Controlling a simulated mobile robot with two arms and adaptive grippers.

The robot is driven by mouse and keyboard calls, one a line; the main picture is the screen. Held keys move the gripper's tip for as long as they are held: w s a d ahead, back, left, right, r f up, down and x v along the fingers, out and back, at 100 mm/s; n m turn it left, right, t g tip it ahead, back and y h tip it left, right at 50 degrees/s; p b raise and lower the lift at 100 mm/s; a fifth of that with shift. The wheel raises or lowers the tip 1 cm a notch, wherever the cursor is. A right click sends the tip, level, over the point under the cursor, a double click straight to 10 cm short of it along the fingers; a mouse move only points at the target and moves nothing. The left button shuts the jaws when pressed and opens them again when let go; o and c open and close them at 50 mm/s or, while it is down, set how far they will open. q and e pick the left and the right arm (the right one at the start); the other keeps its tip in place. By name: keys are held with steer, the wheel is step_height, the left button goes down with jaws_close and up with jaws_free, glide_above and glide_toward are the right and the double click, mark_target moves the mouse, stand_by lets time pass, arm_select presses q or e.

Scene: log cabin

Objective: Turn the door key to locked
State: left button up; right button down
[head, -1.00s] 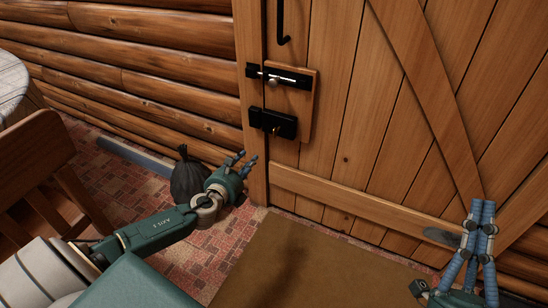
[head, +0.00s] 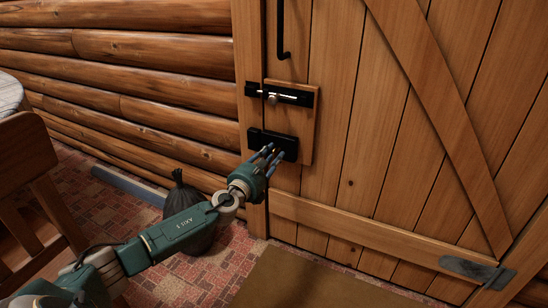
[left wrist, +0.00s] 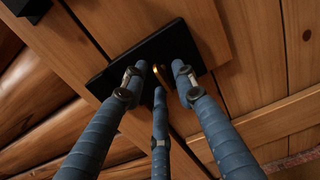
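The brass key (left wrist: 161,73) sticks out of the black lock box (head: 262,137) on the wooden door. The lock box also shows in the left wrist view (left wrist: 112,75). My left gripper (head: 270,153) is in front of the lock, its blue fingers pointing at it. In the left wrist view the fingers (left wrist: 160,80) are spread, two on either side of the key and one below it. I see no clear contact with the key. In the head view the fingers partly cover the key. My right gripper is not in view.
A sliding bolt (head: 283,95) sits above the lock, and a black handle (head: 281,40) above that. A log wall (head: 150,90) is to the left. A dark bag (head: 182,200) stands on the brick floor behind my left forearm. A brown mat (head: 310,285) lies before the door.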

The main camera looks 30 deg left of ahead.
arm_select(q)
steer(key=shift+w, duration=0.75)
jaws_close()
